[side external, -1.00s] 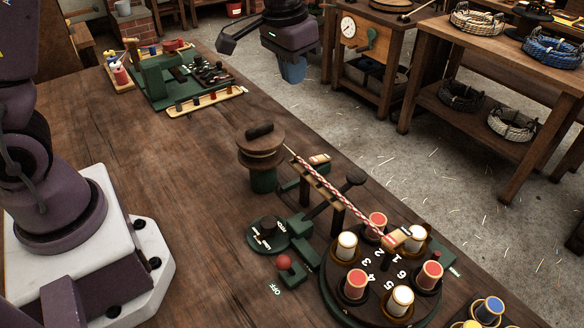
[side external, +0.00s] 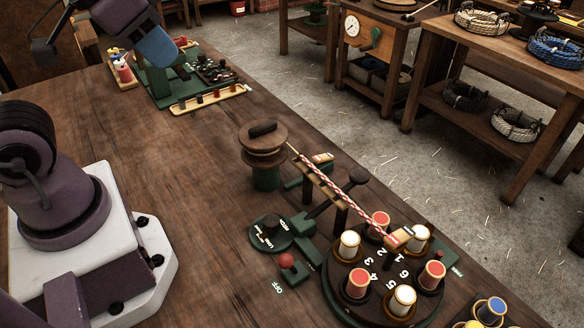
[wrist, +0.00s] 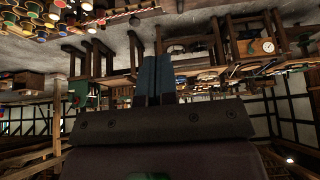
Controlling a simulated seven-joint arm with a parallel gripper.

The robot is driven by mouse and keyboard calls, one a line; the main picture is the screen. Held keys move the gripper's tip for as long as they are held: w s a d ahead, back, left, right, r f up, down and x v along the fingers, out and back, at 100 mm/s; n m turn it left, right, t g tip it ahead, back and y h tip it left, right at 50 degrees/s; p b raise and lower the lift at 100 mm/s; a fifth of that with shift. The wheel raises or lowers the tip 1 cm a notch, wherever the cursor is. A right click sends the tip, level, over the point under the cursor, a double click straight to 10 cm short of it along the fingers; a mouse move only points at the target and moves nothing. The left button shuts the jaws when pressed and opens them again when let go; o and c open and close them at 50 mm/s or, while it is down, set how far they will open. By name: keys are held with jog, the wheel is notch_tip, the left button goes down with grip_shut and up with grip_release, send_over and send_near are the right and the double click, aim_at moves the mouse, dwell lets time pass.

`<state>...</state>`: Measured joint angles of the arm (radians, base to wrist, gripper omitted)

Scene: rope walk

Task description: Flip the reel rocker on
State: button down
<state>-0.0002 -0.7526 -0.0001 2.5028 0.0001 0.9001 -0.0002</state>
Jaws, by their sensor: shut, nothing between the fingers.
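No part is clearly identifiable as the reel rocker; small controls are too small to read. A wooden reel (side external: 263,140) stands on a green post on the bench. In front of it are a round green dial plate (side external: 280,233) and a red-knobbed control (side external: 286,260) beside an "OFF" label. At the far end, a dark panel with small controls (side external: 212,70) sits by a green machine. My gripper (side external: 165,58) is raised near that machine at upper left, its blue fingers shut and empty. In the wrist view its fingers (wrist: 153,80) are together, touching nothing.
A striped rope (side external: 345,195) stretches to a numbered round table (side external: 375,285) bearing several coloured spools. A tray of small pegs (side external: 208,99) lies before the far machine. The middle of the bench (side external: 165,155) is clear. Shelves with rope coils (side external: 480,22) stand across the floor.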

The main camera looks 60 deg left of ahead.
jog(key=n+g, duration=0.8)
jog(key=n, duration=0.3)
send_over(321, 158)
jog(key=w+x, duration=0.2)
jog(key=x, duration=0.7)
jog(key=w+f+x, duration=0.1)
jog(key=w+x, duration=0.1)
jog(key=x, duration=0.6)
jog(key=w+n, duration=0.1)
jog(key=n, duration=0.1)
jog(key=w+n, duration=0.1)
jog(key=n, duration=0.1)
jog(key=w+r+n, duration=0.1)
jog(key=n, duration=0.2)
jog(key=x, duration=1.4)
